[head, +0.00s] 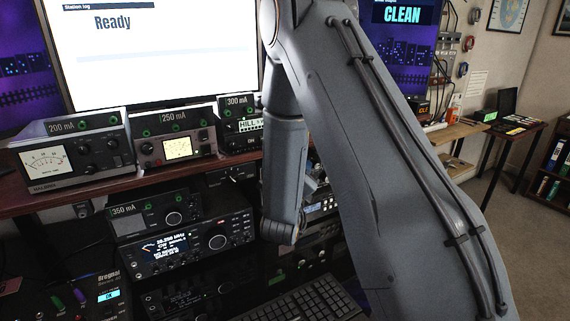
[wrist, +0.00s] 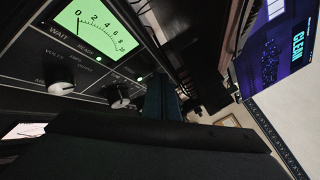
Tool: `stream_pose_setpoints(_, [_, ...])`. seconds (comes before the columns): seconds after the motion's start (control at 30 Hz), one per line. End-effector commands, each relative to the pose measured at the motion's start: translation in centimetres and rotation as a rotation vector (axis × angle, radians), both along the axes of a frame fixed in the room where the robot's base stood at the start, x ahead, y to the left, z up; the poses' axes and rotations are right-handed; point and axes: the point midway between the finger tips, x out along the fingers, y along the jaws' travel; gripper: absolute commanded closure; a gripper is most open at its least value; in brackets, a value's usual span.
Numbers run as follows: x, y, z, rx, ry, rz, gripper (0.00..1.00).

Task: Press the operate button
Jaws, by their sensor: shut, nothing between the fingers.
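In the wrist view a dark panel (wrist: 25,45) fills the upper left, tilted in the picture. It has a green-lit meter (wrist: 100,38), small labels including WAIT and READY, and small green lamps. A pale knob (wrist: 61,88) and a darker knob (wrist: 118,97) sit below the meter. I cannot make out a button marked operate. My gripper (wrist: 165,95) shows as dark shapes close to this panel, shut and empty; I cannot tell whether it touches. In the head view my arm hides the gripper.
Tuners marked 200 mA (head: 78,152), 250 mA (head: 172,140) and 300 mA (head: 240,124) stand on the shelf. Below are a 350 mA unit (head: 152,213), a radio (head: 190,243) and a keyboard (head: 305,302). A screen (head: 150,50) reads Ready; another (head: 402,20) reads CLEAN.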

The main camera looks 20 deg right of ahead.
Motion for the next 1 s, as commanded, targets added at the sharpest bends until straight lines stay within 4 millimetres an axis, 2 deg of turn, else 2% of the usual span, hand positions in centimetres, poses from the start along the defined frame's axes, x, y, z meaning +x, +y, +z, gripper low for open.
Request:
stream_pose_setpoints(0.7, [0.27, 0.06, 0.03, 0.000, 0.000, 0.000, 1.00])
stream_pose_setpoints(1.0, [-0.68, -0.13, 0.08, 0.000, -0.001, -0.001, 1.00])
